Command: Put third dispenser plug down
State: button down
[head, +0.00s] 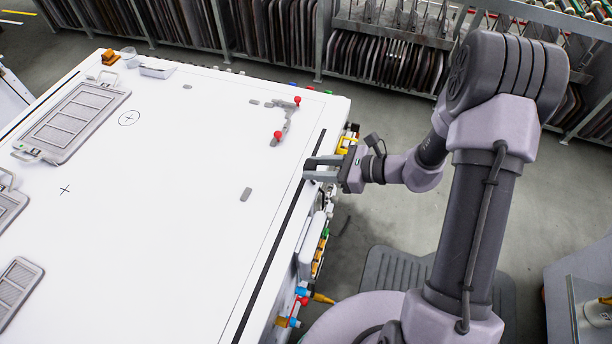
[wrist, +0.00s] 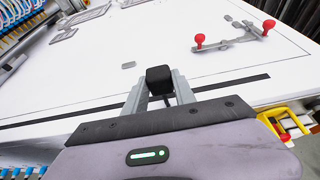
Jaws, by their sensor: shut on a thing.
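My gripper (head: 309,168) is over the right edge of the white table, near the black strip. In the wrist view my gripper (wrist: 158,88) is shut on a small black block (wrist: 159,78), which I take for the dispenser plug. The block sits between the fingertips. In the head view the block cannot be made out clearly. Whether it touches the table cannot be told.
The white table (head: 150,220) is largely bare around its middle. A grey bracket with red knobs (head: 278,135) stands beyond my gripper. A grey pad (head: 246,194) lies to the left. Grey frames (head: 75,120) lie at the far left. Coloured fittings (head: 303,297) line the near side.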

aim_at(308, 181)
jog(key=shift+w+a+f, duration=0.1)
jog(key=shift+w+a, duration=0.45)
jog(key=shift+a, duration=0.3)
jog(key=f, duration=0.1)
jog(key=f+b, duration=0.2)
jog(key=shift+a+f, duration=0.25)
jog(key=shift+w+f, duration=0.15)
jog(key=shift+f+b, duration=0.4)
jog(key=shift+b, duration=0.1)
jog(key=c, duration=1)
grip_release()
